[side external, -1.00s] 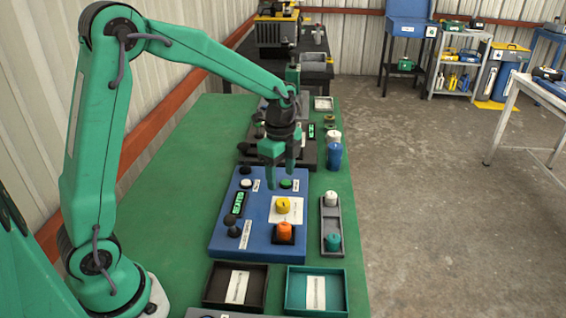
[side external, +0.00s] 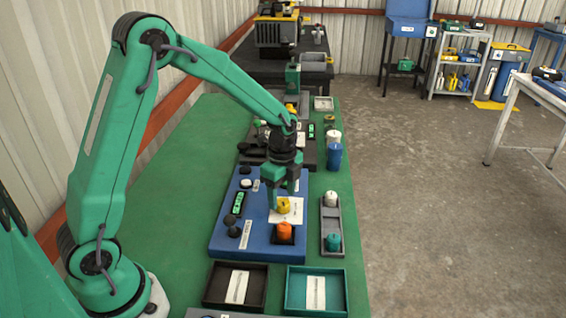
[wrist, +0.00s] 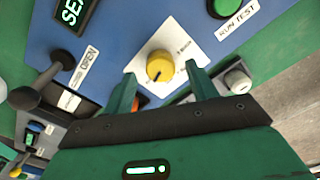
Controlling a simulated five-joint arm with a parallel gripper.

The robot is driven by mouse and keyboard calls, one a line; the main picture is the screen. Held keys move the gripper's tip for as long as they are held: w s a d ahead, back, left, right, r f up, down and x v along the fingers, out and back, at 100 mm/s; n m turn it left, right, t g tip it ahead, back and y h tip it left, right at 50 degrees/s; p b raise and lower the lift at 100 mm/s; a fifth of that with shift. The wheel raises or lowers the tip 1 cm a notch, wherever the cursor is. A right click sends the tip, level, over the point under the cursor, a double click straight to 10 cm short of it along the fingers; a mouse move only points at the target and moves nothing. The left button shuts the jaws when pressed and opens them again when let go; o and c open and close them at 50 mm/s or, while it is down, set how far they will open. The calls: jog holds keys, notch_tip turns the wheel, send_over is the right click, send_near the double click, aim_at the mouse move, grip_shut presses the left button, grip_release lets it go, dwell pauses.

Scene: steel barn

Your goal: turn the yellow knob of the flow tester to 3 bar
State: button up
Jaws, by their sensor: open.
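The yellow knob (side external: 283,205) sits on a white label plate (side external: 296,214) on the blue flow tester (side external: 222,238). In the wrist view the knob (wrist: 160,66) shows just beyond the two fingertips, with printed marks around it too small to read. My gripper (side external: 282,202) points down over the knob; its fingers also show in the wrist view (wrist: 160,82). The jaws are open, one finger to each side of the knob's near edge. I cannot tell whether they touch it. The display (side external: 238,203) is lit green; in the wrist view it begins "SE".
An orange knob (side external: 285,229) stands near the tester's front right corner. A grey tray (side external: 331,228) with white and teal knobs lies to the right. Brown (side external: 208,300) and teal (side external: 341,303) trays lie in front. Green mat (side external: 165,190) at left is bare.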

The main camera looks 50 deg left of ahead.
jog(key=shift+f, duration=0.95)
jog(key=c, duration=1)
